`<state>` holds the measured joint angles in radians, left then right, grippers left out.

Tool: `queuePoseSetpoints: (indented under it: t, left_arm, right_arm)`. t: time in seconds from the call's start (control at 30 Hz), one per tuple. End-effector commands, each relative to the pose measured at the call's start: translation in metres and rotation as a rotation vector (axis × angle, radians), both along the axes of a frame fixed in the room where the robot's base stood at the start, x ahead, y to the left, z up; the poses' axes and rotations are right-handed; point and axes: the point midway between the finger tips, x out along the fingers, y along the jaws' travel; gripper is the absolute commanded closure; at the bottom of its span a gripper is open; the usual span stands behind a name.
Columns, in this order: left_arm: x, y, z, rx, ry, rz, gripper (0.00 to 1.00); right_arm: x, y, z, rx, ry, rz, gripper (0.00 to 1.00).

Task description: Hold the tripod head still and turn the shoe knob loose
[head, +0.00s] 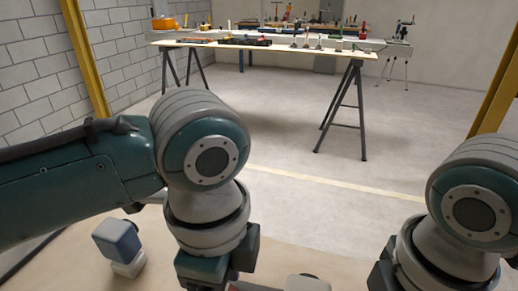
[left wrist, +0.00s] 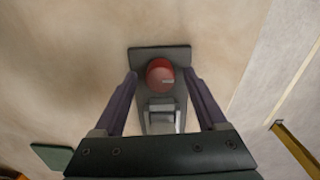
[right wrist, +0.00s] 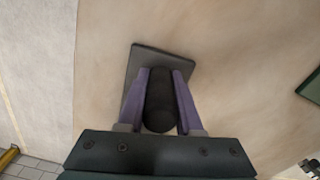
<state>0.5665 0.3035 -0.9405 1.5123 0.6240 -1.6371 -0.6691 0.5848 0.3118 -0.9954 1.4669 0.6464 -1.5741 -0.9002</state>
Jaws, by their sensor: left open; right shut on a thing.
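A round red knob (left wrist: 160,74) with a pale mark on its side shows in the left wrist view. It sits above a grey metal block (left wrist: 161,118) and a dark plate (left wrist: 160,52). My left gripper (left wrist: 160,76) is open, its fingers on either side of the knob with gaps showing. In the right wrist view, my right gripper (right wrist: 161,74) is shut on a dark upright cylinder (right wrist: 159,100), seemingly part of the tripod head. A dark square plate (right wrist: 160,55) lies beneath it. In the head view, both sets of fingertips are out of frame.
A blue block on a pale base (head: 117,240) stands left of my left wrist on the tan worktop (head: 75,268). Beyond the floor, a trestle table (head: 270,45) holds several tools. Yellow posts (head: 86,55) stand at the sides.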

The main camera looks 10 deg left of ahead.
Motion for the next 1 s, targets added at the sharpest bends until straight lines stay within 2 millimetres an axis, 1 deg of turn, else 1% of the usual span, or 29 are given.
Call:
queuePoseSetpoints:
  t: [0.1, 0.27, 0.3, 0.8, 0.83, 1.0]
  left_arm:
    - [0.001, 0.001, 0.000, 0.002, -0.002, -0.216, 0.26]
    - [0.001, 0.001, 0.000, 0.001, -0.002, -0.510, 0.26]
    - [0.002, 0.000, 0.010, -0.002, -0.006, -0.518, 0.26]
    - [0.002, 0.000, 0.122, 0.000, -0.008, -0.510, 0.26]
    - [0.001, 0.000, 0.121, 0.001, -0.003, -0.477, 0.26]
    - [0.000, 0.000, 0.109, 0.002, -0.001, -0.200, 0.26]
  right_arm:
    - [0.000, 0.000, 0.000, 0.001, -0.001, 0.000, 1.00]
    - [0.000, 0.000, 0.000, 0.001, -0.001, 0.000, 1.00]
    - [0.000, 0.000, 0.000, 0.001, -0.001, 0.000, 1.00]
    - [0.000, 0.000, 0.000, 0.001, -0.001, 0.000, 1.00]
    - [0.000, 0.000, 0.000, 0.001, -0.001, 0.000, 1.00]
    - [0.000, 0.000, 0.000, 0.001, -0.001, 0.000, 1.00]
